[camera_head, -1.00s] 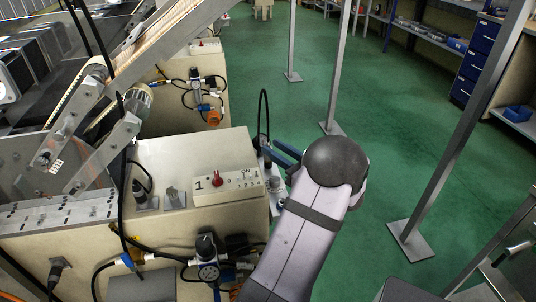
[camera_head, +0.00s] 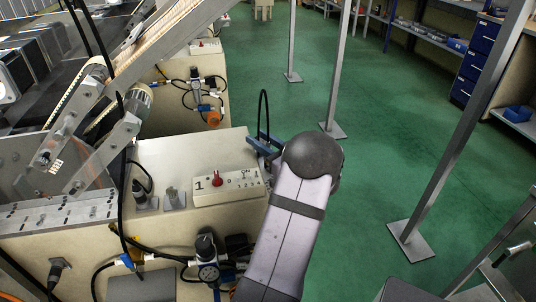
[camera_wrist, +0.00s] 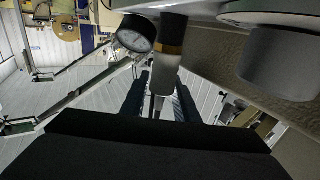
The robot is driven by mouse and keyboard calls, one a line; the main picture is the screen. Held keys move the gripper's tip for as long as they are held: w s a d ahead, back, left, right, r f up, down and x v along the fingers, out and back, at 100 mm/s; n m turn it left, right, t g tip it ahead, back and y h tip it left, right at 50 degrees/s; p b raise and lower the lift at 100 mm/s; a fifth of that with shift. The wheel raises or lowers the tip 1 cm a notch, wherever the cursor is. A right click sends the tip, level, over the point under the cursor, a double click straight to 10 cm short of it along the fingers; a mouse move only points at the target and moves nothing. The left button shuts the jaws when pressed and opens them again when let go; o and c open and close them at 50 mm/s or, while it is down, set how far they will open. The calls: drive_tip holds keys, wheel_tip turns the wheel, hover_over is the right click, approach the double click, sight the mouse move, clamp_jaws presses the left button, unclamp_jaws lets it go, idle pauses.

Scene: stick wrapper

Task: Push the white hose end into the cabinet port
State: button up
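My gripper (camera_head: 262,143) has blue fingers and reaches to the right edge of the beige cabinet (camera_head: 150,235) in the head view. In the wrist view, the two dark fingers of my gripper (camera_wrist: 160,103) stand apart, with a gap between them. A grey cylindrical fitting with a brass band (camera_wrist: 167,62) shows just beyond the gap. A thin pale piece shows in the gap, but I cannot tell whether it is the white hose end or touches the fingers. I cannot make out the cabinet port in either view.
A pressure gauge (camera_wrist: 136,33) and a large grey knob (camera_wrist: 277,62) flank the fitting. A black hose loop (camera_head: 264,112) rises by my gripper. A control box with a red knob (camera_head: 228,186) sits on the cabinet.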

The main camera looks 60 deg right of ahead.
clamp_jaws()
